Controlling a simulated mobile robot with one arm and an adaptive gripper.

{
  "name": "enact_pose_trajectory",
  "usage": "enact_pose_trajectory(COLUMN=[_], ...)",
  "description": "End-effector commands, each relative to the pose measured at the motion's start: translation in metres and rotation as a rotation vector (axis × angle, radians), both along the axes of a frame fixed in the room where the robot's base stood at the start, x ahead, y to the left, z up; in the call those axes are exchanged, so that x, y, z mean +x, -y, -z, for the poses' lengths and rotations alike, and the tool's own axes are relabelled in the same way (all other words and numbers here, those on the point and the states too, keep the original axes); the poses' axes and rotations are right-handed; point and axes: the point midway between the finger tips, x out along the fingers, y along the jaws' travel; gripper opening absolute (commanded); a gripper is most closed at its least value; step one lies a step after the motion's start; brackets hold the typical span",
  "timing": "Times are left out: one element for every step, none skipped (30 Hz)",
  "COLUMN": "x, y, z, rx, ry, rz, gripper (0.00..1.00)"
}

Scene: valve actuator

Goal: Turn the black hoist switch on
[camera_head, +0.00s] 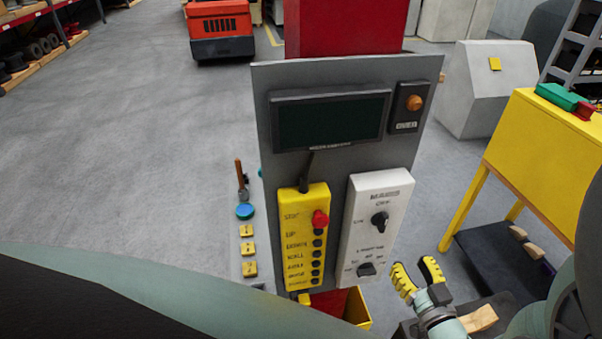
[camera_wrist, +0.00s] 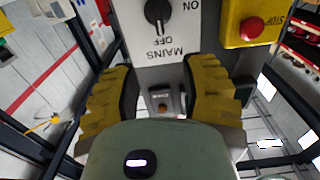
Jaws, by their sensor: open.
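A white switch box (camera_head: 391,195) on the grey panel carries two black knobs. The upper black knob (camera_head: 380,219) has OFF above it and ON to its left. The lower black knob (camera_head: 366,269) has small labels I cannot read. No readable label says hoist. My gripper (camera_head: 415,268) has yellow ridged fingers, spread open and empty, right of the box's lower part. In the wrist view my gripper (camera_wrist: 158,72) is apart from the knob.
A yellow pendant (camera_head: 291,225) with a red stop button (camera_head: 320,219) hangs left of the box. A dark screen (camera_head: 330,120) and an orange lamp (camera_head: 414,102) are above. A red-and-yellow bin (camera_head: 355,308) is below.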

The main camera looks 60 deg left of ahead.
Motion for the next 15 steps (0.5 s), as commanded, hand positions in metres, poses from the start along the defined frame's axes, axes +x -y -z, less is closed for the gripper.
enact_pose_trajectory(x=[0.003, 0.005, 0.009, 0.011, 0.013, 0.017, 0.02, 0.022, 0.025, 0.027, 0.03, 0.033, 0.035, 0.037, 0.04], y=[-0.01, -0.016, -0.024, -0.029, -0.035, -0.043, -0.049, -0.055, -0.063, -0.068, -0.074, -0.082, -0.088, -0.093, -0.099], z=[-0.001, -0.002, -0.001, -0.001, -0.001, -0.001, -0.002, -0.002, -0.002, -0.001, 0.0, 0.0, 0.0, 0.001, 0.001], rx=[0.004, 0.005, 0.006, 0.005, 0.005, 0.007, 0.008, 0.01, 0.008, 0.006, 0.005, 0.005, 0.006, 0.005, 0.005], ry=[0.003, 0.003, 0.004, 0.003, 0.003, 0.005, 0.007, 0.008, 0.007, 0.006, 0.005, 0.005, 0.005, 0.004, 0.004], rz=[-0.005, -0.005, -0.004, -0.004, -0.005, -0.006, -0.006, -0.005, -0.005, -0.005, -0.004, -0.004, -0.004, -0.004, -0.004], gripper=[0.44, 0.44, 0.44, 0.44, 0.44, 0.44, 0.44, 0.44, 0.44, 0.44, 0.44, 0.44, 0.44, 0.44, 0.44])
